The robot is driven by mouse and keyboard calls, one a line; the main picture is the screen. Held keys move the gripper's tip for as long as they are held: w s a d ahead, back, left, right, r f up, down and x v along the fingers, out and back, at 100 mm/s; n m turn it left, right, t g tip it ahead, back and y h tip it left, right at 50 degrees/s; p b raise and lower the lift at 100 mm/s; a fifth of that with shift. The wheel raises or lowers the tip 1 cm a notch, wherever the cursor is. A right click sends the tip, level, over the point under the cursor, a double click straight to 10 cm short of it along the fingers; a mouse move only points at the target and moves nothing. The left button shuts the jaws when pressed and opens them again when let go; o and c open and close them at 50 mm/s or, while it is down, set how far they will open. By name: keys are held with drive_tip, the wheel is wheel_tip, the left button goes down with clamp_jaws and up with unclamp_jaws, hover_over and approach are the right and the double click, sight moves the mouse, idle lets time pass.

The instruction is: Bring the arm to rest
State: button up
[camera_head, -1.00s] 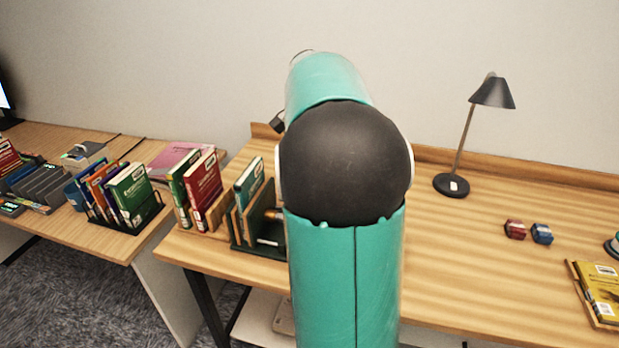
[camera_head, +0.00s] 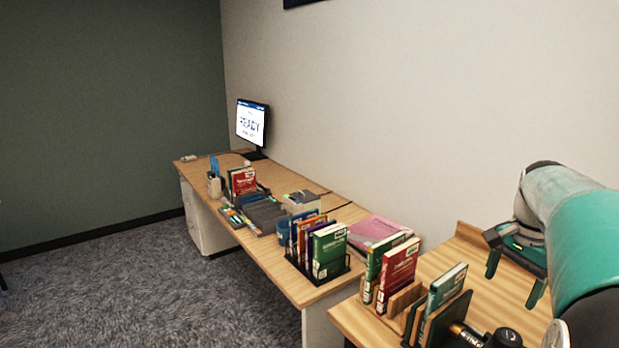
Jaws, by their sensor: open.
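My arm (camera_head: 580,225), teal with dark joints, comes in from the right edge. My gripper (camera_head: 515,280) hangs at its end above the near wooden desk (camera_head: 435,262), at the right of the view. Its two dark green fingers point down and stand apart, with nothing seen between them. Part of the arm runs out of the frame at the right and lower right.
Near the gripper, a rack with green and red books (camera_head: 397,275) and a dark bookend (camera_head: 447,312) stand on the desk. A black-and-gold item (camera_head: 505,338) lies beside it. The far desk (camera_head: 285,270) holds more books, grey trays and a monitor (camera_head: 251,123). Carpet (camera_head: 130,285) is open at left.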

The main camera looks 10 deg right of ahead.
drive_tip(key=s+a+n+t, duration=0.35)
drive_tip(key=a+n, duration=0.45)
drive_tip(key=a, duration=1.1)
drive_tip(key=s+a+f+n, duration=0.2)
drive_tip(key=s+a+n, duration=0.1)
drive_tip(key=s+a, duration=0.1)
drive_tip(key=s+a+f+n+t, duration=0.1)
drive_tip(key=s+a+f+n, duration=0.1)
drive_tip(key=a, duration=0.5)
drive_tip(key=s+n, duration=0.1)
drive_tip(key=s, duration=0.1)
drive_tip(key=shift+s+f+n, duration=0.35)
drive_tip(key=shift+f+n, duration=0.05)
drive_tip(key=shift+t, duration=0.25)
